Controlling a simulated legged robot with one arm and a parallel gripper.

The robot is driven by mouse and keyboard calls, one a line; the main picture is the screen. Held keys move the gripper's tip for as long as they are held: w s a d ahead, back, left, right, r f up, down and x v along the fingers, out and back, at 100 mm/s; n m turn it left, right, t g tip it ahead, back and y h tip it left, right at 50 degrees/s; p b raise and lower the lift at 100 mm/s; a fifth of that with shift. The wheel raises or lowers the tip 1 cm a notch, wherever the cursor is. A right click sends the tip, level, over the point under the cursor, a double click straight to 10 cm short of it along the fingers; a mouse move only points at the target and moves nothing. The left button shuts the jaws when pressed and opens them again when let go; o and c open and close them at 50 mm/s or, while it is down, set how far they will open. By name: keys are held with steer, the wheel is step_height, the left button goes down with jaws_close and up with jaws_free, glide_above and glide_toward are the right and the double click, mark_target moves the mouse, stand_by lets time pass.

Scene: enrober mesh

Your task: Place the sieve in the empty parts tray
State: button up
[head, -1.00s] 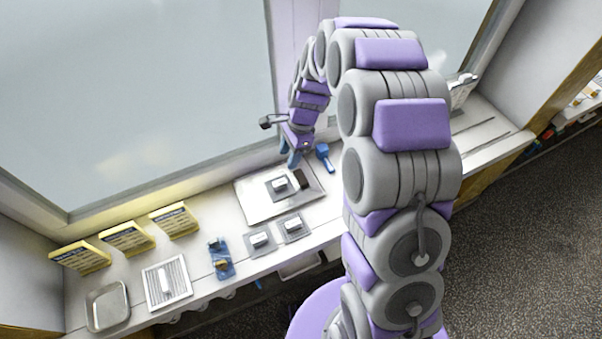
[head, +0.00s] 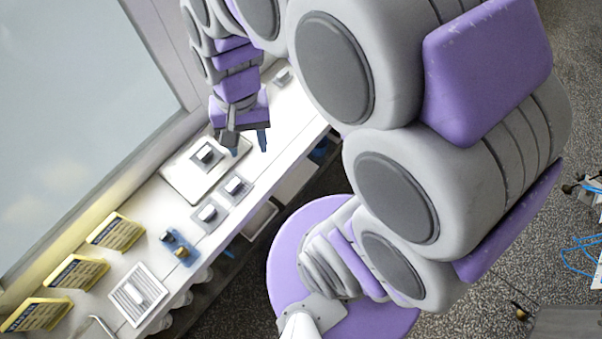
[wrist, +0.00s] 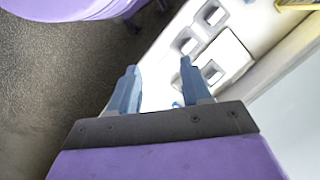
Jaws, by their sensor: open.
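My gripper (head: 246,140) is open and empty, above the bench beside the right end of the large pale tray (head: 172,181). Its two blue fingers also show apart in the wrist view (wrist: 158,66). A grey square piece with a white grip (head: 207,154) lies on the large tray. Two similar pieces, one nearer (head: 236,187) and one farther left (head: 210,215), lie on the bench in front. I cannot tell which piece is the sieve. A metal tray rim (head: 102,326) just shows at the bottom edge.
Several yellow boxes (head: 116,232) stand along the window side. A blue item with a brown part (head: 177,246) lies between the ribbed frame and the grey pieces. A small pale piece (head: 283,77) lies farther right on the bench.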

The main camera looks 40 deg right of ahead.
steer(key=s+d+r+n, duration=0.1)
steer(key=s+n, duration=0.1)
steer(key=s, duration=0.4)
steer(key=s+d+n+h, duration=0.1)
steer(key=s+d+n, duration=0.1)
steer(key=s, duration=0.5)
steer(key=shift+d+r+n, duration=0.2)
steer(key=shift+r+n, duration=0.2)
steer(key=shift+a, duration=0.35)
steer(key=shift+d, duration=0.2)
steer(key=shift+c, duration=0.5)
